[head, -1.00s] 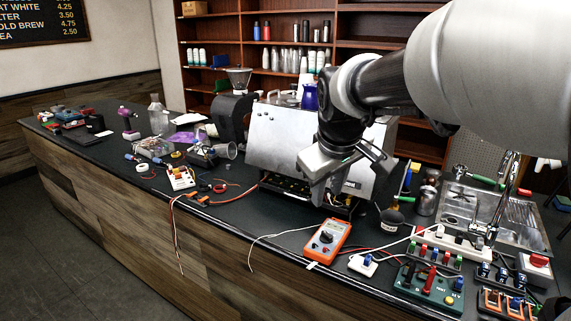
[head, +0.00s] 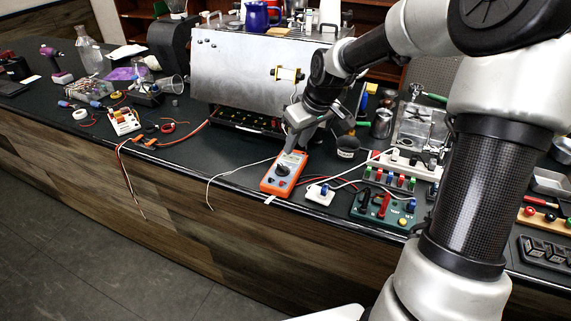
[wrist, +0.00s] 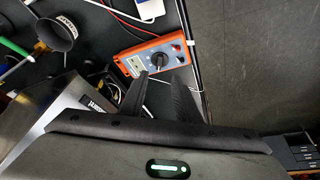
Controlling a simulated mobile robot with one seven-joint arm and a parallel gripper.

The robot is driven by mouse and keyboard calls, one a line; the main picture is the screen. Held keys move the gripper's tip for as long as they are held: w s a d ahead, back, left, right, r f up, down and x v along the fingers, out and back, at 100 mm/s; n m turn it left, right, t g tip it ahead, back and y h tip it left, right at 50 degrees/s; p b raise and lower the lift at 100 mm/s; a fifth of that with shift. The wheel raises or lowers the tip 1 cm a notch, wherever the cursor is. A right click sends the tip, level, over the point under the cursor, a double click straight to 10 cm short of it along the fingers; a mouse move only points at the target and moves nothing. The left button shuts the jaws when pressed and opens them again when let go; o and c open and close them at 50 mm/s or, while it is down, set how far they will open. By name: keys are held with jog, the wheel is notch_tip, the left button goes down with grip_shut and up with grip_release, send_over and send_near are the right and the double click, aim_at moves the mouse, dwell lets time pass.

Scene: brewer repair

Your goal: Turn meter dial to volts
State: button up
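The orange multimeter (head: 270,184) lies on the dark counter near its front edge, with a dark round dial (head: 282,170) on its face. In the wrist view the multimeter (wrist: 129,66) lies just beyond the fingertips, and its dial (wrist: 159,60) is close to them. My gripper (head: 296,142) is above the far end of the meter, pointing down. In the wrist view my gripper (wrist: 163,78) has its two dark fingers apart with nothing between them. I cannot tell whether a fingertip touches the dial, nor read the dial's setting.
A white block with a blue switch (head: 319,194) and a green test board (head: 372,214) stand right of the meter. The steel brewer (head: 240,70) is behind. A black cup (head: 347,147) stands right of my gripper. White and red wires cross the counter around the meter.

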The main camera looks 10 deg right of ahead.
aim_at(284, 168)
jog(key=x, duration=1.2)
jog(key=shift+f+b, duration=0.15)
jog(key=shift+b, duration=0.25)
grip_shut()
